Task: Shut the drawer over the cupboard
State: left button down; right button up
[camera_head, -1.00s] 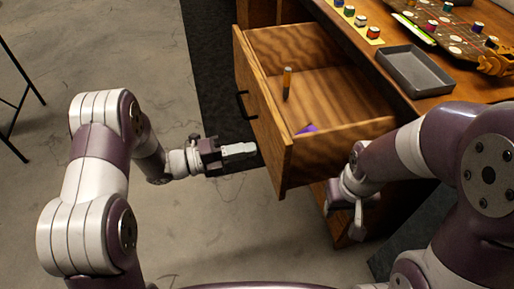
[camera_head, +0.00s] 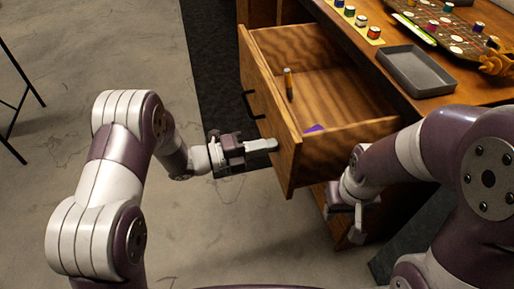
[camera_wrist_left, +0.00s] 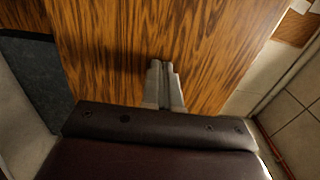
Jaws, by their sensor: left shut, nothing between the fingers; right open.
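The wooden drawer (camera_head: 285,150) is pulled well out of the desk in the head view, with a dark handle (camera_head: 250,104) on its front. My left gripper (camera_head: 272,145) is shut and empty, its fingertips at the drawer front, to the near side of the handle. In the left wrist view the shut fingers (camera_wrist_left: 162,70) point at the wood-grained drawer front (camera_wrist_left: 150,35); they look to be touching it or very close. My right gripper (camera_head: 357,220) hangs open beside the near side of the drawer. The cupboard below is mostly hidden by the drawer and my right arm.
A cylinder (camera_head: 288,84) and a purple item (camera_head: 314,128) are inside the drawer. On the desktop are a grey tray (camera_head: 416,70), a strip with small coloured pots (camera_head: 361,20) and a patterned board (camera_head: 455,35). Bare floor (camera_head: 230,220) lies in front of the drawer.

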pick_arm(q)
jog(key=b+x, duration=0.7)
jog(key=x, duration=1.9)
jog(key=shift+w+d, duration=0.15)
jog(key=shift+d, duration=0.4)
jog(key=shift+r, duration=0.2)
jog(key=shift+r, duration=0.2)
